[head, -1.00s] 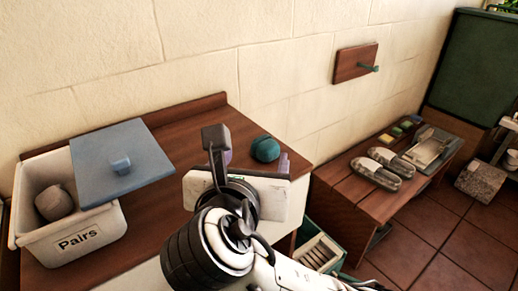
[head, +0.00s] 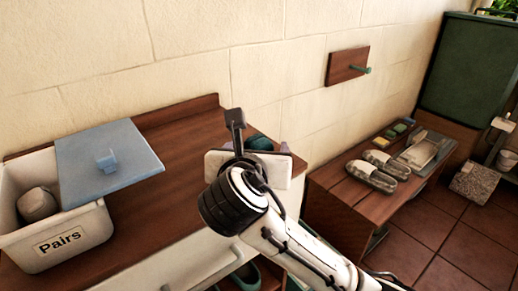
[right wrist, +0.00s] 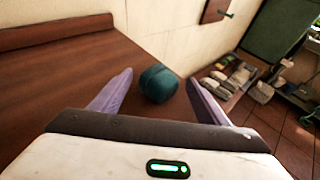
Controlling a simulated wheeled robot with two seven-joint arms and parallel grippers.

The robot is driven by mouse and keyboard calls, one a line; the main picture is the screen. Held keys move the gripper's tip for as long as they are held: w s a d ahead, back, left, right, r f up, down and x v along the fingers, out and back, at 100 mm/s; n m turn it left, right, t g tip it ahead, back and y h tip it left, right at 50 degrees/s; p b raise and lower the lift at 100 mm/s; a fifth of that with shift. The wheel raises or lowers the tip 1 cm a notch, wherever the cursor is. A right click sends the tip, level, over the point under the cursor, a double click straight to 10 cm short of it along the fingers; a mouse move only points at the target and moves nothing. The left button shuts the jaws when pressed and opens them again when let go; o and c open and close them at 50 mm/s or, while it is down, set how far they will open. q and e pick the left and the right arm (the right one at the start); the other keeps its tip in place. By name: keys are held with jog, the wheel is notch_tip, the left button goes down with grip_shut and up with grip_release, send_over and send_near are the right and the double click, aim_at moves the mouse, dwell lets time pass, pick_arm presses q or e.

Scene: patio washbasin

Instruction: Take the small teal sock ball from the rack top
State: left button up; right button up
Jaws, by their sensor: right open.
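The small teal sock ball (right wrist: 158,83) sits on the brown wooden rack top (right wrist: 70,80), near its right end. In the right wrist view it lies ahead of my right gripper (right wrist: 158,98), between the lines of its two purple fingers and apart from both. In the head view the ball (head: 260,142) is partly hidden behind my right gripper (head: 264,145). My right gripper is open and empty. My left gripper is not in view.
A white bin (head: 75,240) labelled "Pairs" holds a grey-brown ball (head: 38,204); a blue lid (head: 110,165) lies partly over it. A lower bench (head: 345,200) with slippers (head: 372,172) stands to the right. A wall peg board (head: 345,66) hangs above. The middle of the rack top is clear.

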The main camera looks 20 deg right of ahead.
jog(key=c, duration=1.1)
jog(key=shift+r, duration=0.1)
